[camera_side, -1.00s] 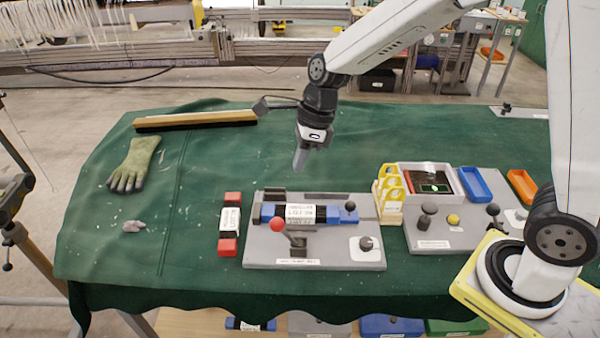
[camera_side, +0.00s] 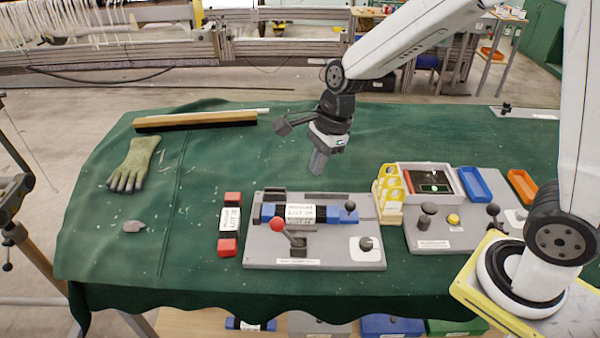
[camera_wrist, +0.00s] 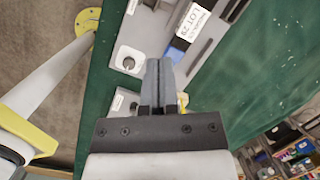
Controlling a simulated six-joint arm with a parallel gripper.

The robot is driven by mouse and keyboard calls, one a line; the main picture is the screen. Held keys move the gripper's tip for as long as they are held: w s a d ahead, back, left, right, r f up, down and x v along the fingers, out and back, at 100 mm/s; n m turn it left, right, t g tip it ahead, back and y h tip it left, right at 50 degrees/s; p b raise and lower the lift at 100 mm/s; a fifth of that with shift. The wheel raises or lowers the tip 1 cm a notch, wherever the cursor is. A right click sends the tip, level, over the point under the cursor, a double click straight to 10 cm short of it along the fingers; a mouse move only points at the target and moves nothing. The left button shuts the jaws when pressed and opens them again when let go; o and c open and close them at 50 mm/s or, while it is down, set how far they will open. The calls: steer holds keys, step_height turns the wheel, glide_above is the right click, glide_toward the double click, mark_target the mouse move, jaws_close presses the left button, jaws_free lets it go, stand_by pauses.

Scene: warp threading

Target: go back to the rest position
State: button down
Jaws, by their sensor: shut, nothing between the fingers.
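My gripper (camera_side: 319,161) hangs above the green-covered table, behind and above the right part of the grey fixture plate (camera_side: 262,245). Its fingers are closed together and hold nothing. In the wrist view my gripper (camera_wrist: 159,66) also shows with its fingers together. The plate carries a blue part with a white lot label (camera_side: 301,213), a red-knobbed lever (camera_side: 277,225) and a black knob (camera_side: 366,243).
A red-ended labelled part (camera_side: 230,224) lies left of the plate. Yellow holders (camera_side: 389,190), a screen box (camera_side: 432,182), a blue tray (camera_side: 473,184) and an orange tray (camera_side: 522,185) stand right.

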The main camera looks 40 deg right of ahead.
steer(key=s+d+f+n, duration=0.1)
steer(key=s+d+n, duration=0.1)
steer(key=n, duration=0.4)
steer(key=s+d+f+n+h, duration=0.1)
steer(key=s+d+n, duration=0.1)
steer(key=s+n, duration=0.3)
steer(key=s+d+f+n+t+h, duration=0.1)
steer(key=s+d+n, duration=0.1)
steer(key=n, duration=0.7)
steer(key=shift+s+d+f, duration=0.3)
steer(key=shift+s, duration=0.45)
